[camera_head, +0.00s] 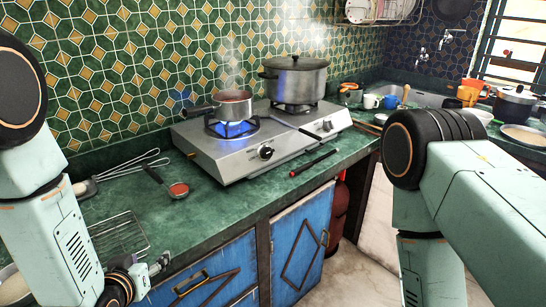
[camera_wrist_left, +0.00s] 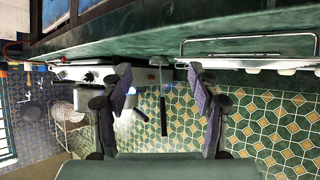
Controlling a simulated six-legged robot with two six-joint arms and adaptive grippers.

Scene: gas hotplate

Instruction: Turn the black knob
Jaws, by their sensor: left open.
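A silver gas hotplate (camera_head: 230,155) stands on the green counter, with a black knob (camera_head: 266,153) at the front left of its panel and another knob (camera_head: 327,126) further right. A blue flame (camera_head: 230,129) burns under the small steaming pot (camera_head: 232,103). My left gripper (camera_head: 158,263) is at the lower left, at the counter's front edge, well away from the knobs. In the left wrist view, which is upside down, its two fingers (camera_wrist_left: 160,105) are apart and empty. The hotplate (camera_wrist_left: 78,73) appears there beyond the left finger. My right arm is at the right; its gripper is out of view.
A large lidded pot (camera_head: 294,78) stands on the back burner. Blue cabinet doors (camera_head: 298,245) are below.

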